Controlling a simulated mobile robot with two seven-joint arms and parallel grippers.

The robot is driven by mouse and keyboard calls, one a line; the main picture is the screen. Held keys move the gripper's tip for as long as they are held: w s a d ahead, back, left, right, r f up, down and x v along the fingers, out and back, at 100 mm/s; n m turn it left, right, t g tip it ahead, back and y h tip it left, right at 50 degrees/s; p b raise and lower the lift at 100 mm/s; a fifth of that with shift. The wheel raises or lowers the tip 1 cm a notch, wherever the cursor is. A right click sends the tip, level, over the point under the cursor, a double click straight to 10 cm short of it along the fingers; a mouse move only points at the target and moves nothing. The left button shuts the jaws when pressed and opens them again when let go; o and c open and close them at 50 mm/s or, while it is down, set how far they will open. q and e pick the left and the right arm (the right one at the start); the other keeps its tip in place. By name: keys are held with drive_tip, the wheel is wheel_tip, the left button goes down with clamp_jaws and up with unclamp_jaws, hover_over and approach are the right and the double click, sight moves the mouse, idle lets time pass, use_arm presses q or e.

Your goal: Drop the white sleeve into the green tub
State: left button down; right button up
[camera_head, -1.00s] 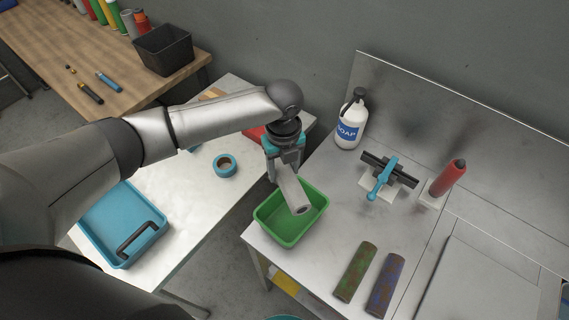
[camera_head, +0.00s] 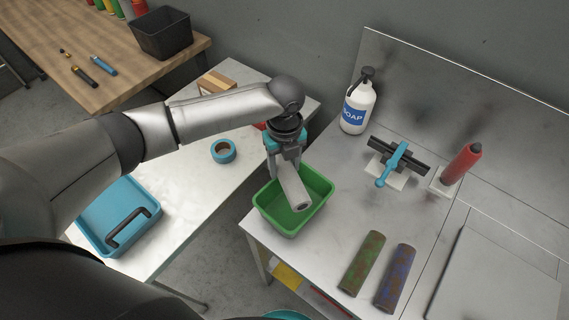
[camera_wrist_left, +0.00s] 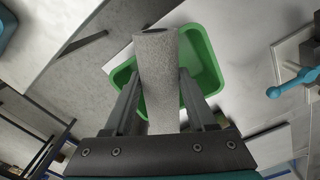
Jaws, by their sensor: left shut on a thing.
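The white sleeve (camera_head: 292,188) is a pale grey-white hollow tube. My left gripper (camera_head: 285,166) is shut on it and holds it tilted over the green tub (camera_head: 318,187). The tub stands at the left corner of the metal bench. In the left wrist view the sleeve (camera_wrist_left: 158,80) sits between the fingers of the left gripper (camera_wrist_left: 158,92), with part of the tub (camera_wrist_left: 202,62) beyond it. I cannot tell whether the sleeve's lower end touches the tub. My right gripper is not in view.
A soap bottle (camera_head: 358,103), a blue-handled vise (camera_head: 393,165) and a red cylinder (camera_head: 462,163) stand behind and right of the tub. Two stained tubes, one green-brown (camera_head: 362,262) and one blue-brown (camera_head: 395,277), lie in front. A blue tape ring (camera_head: 223,151) lies on the left table.

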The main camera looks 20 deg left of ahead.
sight(285, 164)
use_arm(q)
drive_tip(key=shift+c, duration=0.7)
unclamp_jaws()
wheel_tip(285, 164, up, 15)
drive_tip(key=shift+r+p, duration=0.2)
drive_tip(key=shift+p, duration=0.1)
drive_tip(key=shift+f, duration=0.1)
